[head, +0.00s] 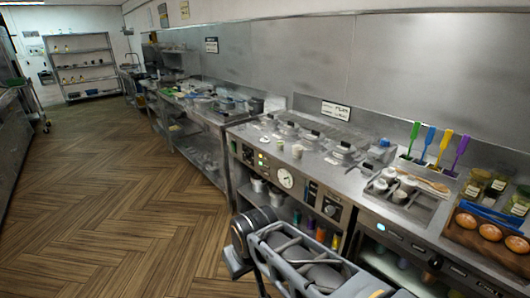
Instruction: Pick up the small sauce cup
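Several small pale cups are in view, and I cannot tell which one is the sauce cup. One small whitish cup (297,151) stands alone near the front edge of the range top, above the round dial. A few more small cups (390,174) stand close together in a shallow metal tray (421,212) on the counter to the right. My grey arm reaches in from the bottom of the head view, in front of the range and below the counter top. My gripper is not visible, and no cup is seen held.
The range (285,179) has a dial, knobs and several covered wells. Colored spatulas (441,147) stand behind the tray. A lower shelf holds bottles. Wooden floor (120,200) is clear at left.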

